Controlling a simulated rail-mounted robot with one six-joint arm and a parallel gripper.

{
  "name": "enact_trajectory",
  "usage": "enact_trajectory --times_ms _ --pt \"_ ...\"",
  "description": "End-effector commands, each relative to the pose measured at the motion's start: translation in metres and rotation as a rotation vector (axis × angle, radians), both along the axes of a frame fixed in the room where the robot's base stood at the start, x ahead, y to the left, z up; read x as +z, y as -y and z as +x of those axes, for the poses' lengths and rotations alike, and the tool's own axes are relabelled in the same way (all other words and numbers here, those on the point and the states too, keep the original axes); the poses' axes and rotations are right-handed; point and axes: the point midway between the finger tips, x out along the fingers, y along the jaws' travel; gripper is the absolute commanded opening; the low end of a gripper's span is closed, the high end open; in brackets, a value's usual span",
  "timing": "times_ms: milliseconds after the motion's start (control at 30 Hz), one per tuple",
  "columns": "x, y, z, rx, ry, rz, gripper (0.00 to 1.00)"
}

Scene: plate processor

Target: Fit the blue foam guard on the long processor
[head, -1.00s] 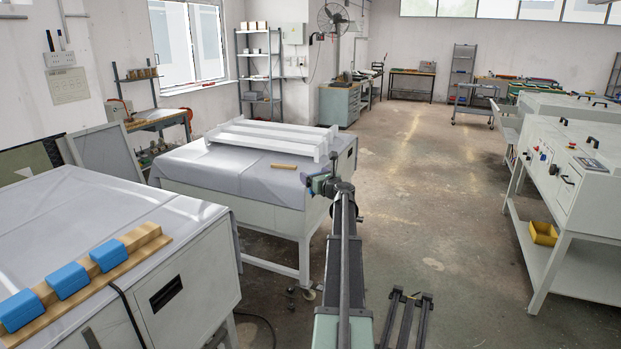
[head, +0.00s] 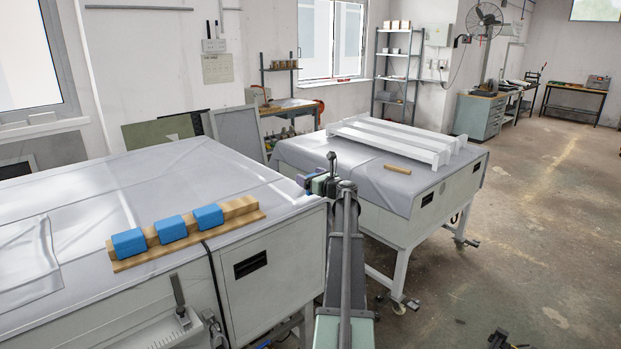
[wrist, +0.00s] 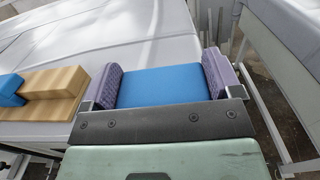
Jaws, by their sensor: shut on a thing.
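My gripper (head: 310,183) is shut on a blue foam guard (wrist: 163,87), held between its two purple pads in the wrist view (wrist: 160,82). In the head view the held guard is largely hidden by the gripper. The gripper appears at the far right corner of the near white machine (head: 268,268), in front of a second white machine (head: 400,220). I cannot tell for certain which is the long processor. Several more blue foam guards (head: 171,229) sit on a stepped wooden rack (head: 240,207) on the near machine's grey cover.
White rails (head: 390,140) and a small wooden bar (head: 397,169) lie on the second machine's cover. A clear plastic sheet (head: 30,255) lies at the near machine's left. A dark cable (head: 213,275) hangs over its front edge. The floor at right is mostly open.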

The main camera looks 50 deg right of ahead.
Motion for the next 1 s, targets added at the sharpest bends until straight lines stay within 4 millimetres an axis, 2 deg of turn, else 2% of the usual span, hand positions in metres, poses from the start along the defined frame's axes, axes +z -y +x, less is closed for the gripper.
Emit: enact_trajectory --times_ms 800,1000 --pt "-0.062 0.0 0.0 0.0 0.0 0.0 0.61" --pt "-0.068 0.0 0.0 0.0 0.0 0.0 0.61"
